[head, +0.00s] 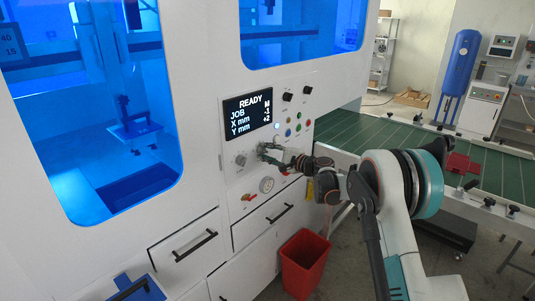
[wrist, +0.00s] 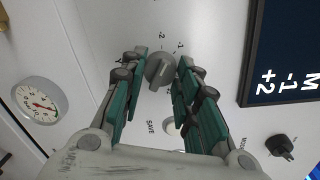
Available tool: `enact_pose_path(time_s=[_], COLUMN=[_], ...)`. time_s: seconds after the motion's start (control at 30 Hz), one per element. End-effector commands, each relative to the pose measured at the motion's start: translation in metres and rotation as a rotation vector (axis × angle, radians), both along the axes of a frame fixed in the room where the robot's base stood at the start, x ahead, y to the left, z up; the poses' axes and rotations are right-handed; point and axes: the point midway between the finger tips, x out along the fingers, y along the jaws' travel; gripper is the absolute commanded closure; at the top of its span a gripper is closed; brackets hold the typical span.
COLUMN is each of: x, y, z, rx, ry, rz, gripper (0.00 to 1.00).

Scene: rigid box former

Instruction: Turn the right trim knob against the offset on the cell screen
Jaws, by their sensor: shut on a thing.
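The cell screen (head: 247,115) reads READY, JOB M, X mm -1, Y mm +2; part of it shows in the wrist view (wrist: 285,55). My gripper (head: 265,150) is at the panel below the screen. In the wrist view, its green-padded fingers (wrist: 162,66) are closed on the sides of a grey round trim knob (wrist: 160,70), the right one. Marks -1 and -2 are printed beside this knob, and a ridge crosses its face. In the head view my gripper hides it. The left trim knob (head: 240,160) is uncovered.
A round gauge (head: 267,185) sits below, also in the wrist view (wrist: 38,100). A SAVE button (wrist: 170,127) and a black MODE knob (wrist: 280,145) are close by. Coloured buttons (head: 288,132) are right of the screen. A red bin (head: 304,265) stands on the floor.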

Motion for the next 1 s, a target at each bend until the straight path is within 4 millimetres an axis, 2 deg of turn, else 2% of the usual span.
enact_pose_path(time_s=[0.5, 1.0], x=[-0.0006, -0.0007], y=[0.0007, 0.0006], z=[-0.0003, -0.0003], rx=[-0.212, -0.255], ry=[-0.27, -0.324], rz=[0.0, 0.0], gripper=[0.95, 0.95])
